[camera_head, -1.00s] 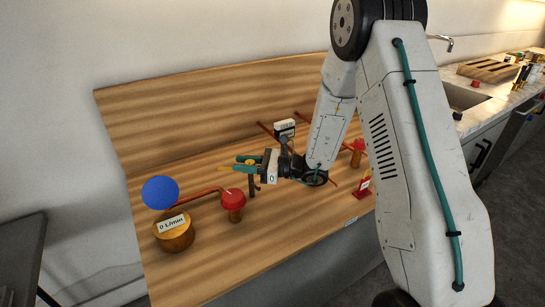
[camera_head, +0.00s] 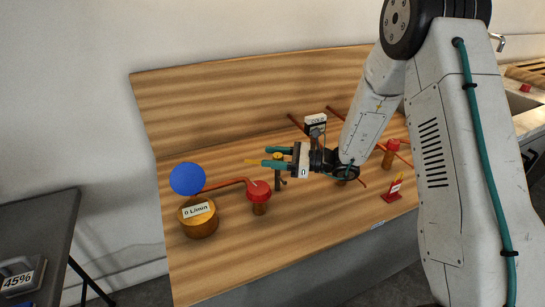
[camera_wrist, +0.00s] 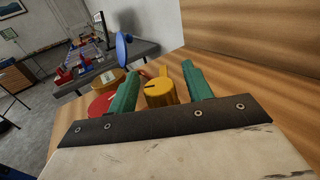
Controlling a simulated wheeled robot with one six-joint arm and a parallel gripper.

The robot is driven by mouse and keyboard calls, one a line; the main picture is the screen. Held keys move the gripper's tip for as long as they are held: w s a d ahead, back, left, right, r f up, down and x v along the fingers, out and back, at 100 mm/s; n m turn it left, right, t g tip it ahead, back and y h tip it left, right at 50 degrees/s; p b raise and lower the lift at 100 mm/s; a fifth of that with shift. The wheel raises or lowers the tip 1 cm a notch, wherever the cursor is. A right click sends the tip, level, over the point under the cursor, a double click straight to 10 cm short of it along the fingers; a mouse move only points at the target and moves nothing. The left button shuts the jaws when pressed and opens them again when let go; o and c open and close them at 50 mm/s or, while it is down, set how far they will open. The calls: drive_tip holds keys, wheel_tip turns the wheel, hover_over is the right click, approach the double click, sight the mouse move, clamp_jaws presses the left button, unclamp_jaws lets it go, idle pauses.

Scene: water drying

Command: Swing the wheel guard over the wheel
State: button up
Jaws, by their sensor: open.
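A red round wheel-like cap (camera_head: 259,191) stands on a short brass stem near the bench front. It shows at the left in the wrist view (camera_wrist: 103,103). A blue disc (camera_head: 187,179) stands above a round wooden body labelled "0 L/min" (camera_head: 199,220). I cannot tell which part is the wheel guard. My gripper (camera_head: 268,156) is open, its green fingers pointing left above the bench. In the wrist view a yellow knob (camera_wrist: 160,94) shows between the fingers; I cannot tell if they touch it.
An orange pipe (camera_head: 225,184) runs between the wooden body and red cap. A second red cap (camera_head: 392,145) and a red labelled stand (camera_head: 391,195) are at right. A grey table (camera_head: 40,225) stands left, across a gap.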

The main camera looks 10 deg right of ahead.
drive_tip(key=v, duration=0.7)
drive_tip(key=shift+d, duration=0.2)
